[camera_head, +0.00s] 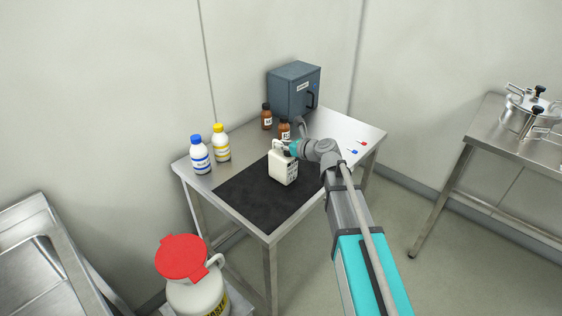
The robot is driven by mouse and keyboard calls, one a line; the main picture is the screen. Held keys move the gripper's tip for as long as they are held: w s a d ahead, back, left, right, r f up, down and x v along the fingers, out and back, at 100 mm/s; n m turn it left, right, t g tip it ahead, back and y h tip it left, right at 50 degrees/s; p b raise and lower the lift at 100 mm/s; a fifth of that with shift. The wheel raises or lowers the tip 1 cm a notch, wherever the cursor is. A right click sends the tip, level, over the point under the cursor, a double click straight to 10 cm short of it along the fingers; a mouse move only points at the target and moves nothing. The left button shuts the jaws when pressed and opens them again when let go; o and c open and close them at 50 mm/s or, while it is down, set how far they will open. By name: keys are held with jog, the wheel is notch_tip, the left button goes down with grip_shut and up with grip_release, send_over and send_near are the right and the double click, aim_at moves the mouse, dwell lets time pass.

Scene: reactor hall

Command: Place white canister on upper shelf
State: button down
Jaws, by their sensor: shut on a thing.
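The white canister (283,168) stands upright at the black mat, on the steel table in the middle of the view. It has a dark label on its front right face. My gripper (284,147) is at the top of the canister, shut on its handle area. The fingers are small and partly hidden by my wrist. I cannot tell whether the canister touches the mat or hangs just above it. No upper shelf can be made out clearly in this view.
The black mat (240,194) covers the table's front. Behind stand a blue-capped bottle (200,157), a yellow-capped bottle (221,146), brown bottles (267,118) and a grey-blue cabinet (291,90). A red-lidded container (190,275) stands front left; a steel pot (527,115) sits right.

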jog(key=shift+r, duration=0.1)
notch_tip(320, 180, up, 3)
jog(key=p, duration=0.3)
jog(key=s+d+r+p, duration=0.3)
jog(key=s+r+p, duration=0.6)
jog(key=s, duration=0.4)
jog(key=shift+s+d+r+p, duration=0.25)
jog(key=shift+d+r+p, duration=0.15)
jog(key=shift+p, duration=0.1)
jog(key=shift+s+a, duration=0.1)
jog(key=shift+s, duration=0.05)
dwell(2.1)
